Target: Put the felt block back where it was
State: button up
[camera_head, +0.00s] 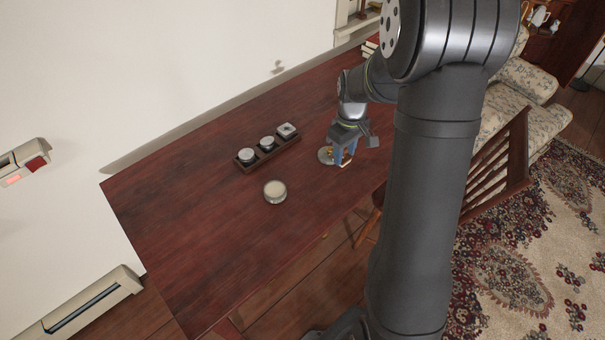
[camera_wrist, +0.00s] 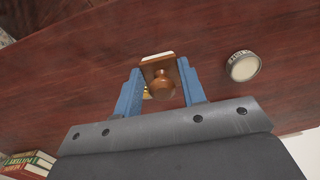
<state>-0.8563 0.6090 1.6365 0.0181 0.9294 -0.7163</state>
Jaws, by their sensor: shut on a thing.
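The felt block is a brown wooden block (camera_wrist: 158,66) with a round turned knob and a pale layer along its far edge. In the wrist view it sits between the blue fingers of my gripper (camera_wrist: 163,90), which is shut on it. In the head view my gripper (camera_head: 344,160) is low over the right part of the dark red table, and the block is mostly hidden by the fingers. A grey round disc (camera_head: 325,155) lies just left of the gripper. I cannot tell whether the block touches the table.
A dark tray (camera_head: 251,167) holding three small items stands left of the gripper, toward the wall. A round tin with a pale top (camera_head: 275,191) stands nearer the front edge; it also shows in the wrist view (camera_wrist: 243,67). Books (camera_wrist: 28,163) lie behind. The table's left part is clear.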

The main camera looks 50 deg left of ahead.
jog(key=s+a+f, duration=0.2)
jog(key=a, duration=0.1)
jog(key=s+a+f, duration=0.1)
jog(key=a+f, duration=0.1)
jog(key=a, duration=0.1)
jog(key=s+a+f, duration=0.2)
jog(key=a+f, duration=0.1)
jog(key=a, duration=0.1)
jog(key=shift+s+a, duration=0.1)
jog(key=shift+s, duration=0.2)
jog(key=shift+a+f, duration=0.1)
jog(key=shift+f, duration=1.85)
jog(key=shift+f, duration=0.2)
jog(key=o, duration=1)
jog(key=shift+r, duration=0.1)
jog(key=r, duration=1.2)
jog(key=shift+w+a+r, duration=0.1)
jog(key=shift+w, duration=0.1)
